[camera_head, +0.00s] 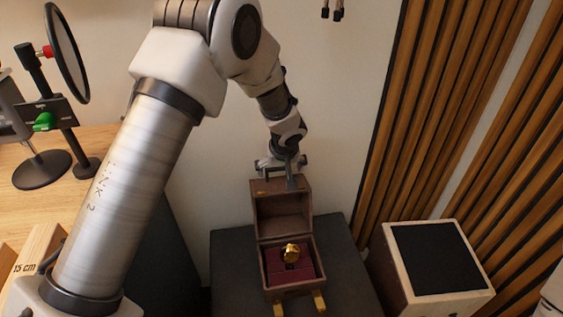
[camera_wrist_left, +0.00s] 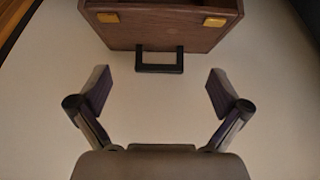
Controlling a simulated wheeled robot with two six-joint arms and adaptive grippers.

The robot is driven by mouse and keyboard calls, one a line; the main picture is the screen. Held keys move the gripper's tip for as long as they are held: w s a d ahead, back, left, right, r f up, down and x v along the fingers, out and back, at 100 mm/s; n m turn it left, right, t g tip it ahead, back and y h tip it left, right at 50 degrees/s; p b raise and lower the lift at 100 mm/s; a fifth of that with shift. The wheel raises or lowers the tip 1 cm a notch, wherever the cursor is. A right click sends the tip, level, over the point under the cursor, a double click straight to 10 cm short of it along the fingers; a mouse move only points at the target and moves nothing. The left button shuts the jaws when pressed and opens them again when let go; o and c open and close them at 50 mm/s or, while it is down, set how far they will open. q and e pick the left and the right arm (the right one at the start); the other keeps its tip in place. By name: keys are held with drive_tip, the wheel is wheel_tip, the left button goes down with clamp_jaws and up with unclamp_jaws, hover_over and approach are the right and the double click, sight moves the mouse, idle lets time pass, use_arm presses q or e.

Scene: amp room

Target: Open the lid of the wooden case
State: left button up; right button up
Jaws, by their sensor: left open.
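The wooden case (camera_head: 265,272) stands on a dark grey surface. Its lid (camera_head: 267,187) is raised, standing roughly upright at the back. Inside, a gold object (camera_head: 291,252) sits on dark red lining. My left gripper (camera_head: 287,174) is at the lid's top edge in the head view; exact contact cannot be told there. In the left wrist view my left gripper (camera_wrist_left: 159,88) is open and empty. The lid (camera_wrist_left: 150,30) lies ahead, with a black handle (camera_wrist_left: 160,68) and brass fittings, apart from both fingers. My right gripper is not in view.
A speaker-like box (camera_head: 437,262) with a black face stands right of the case. A wooden desk (camera_head: 95,140) with a round-screened stand (camera_head: 66,52) is at left. A pale wall (camera_head: 345,130) and wooden slats (camera_head: 440,110) bound the back and right.

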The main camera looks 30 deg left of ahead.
use_arm(q)
drive_tip(key=v, duration=1.1)
drive_tip(key=shift+d, duration=0.1)
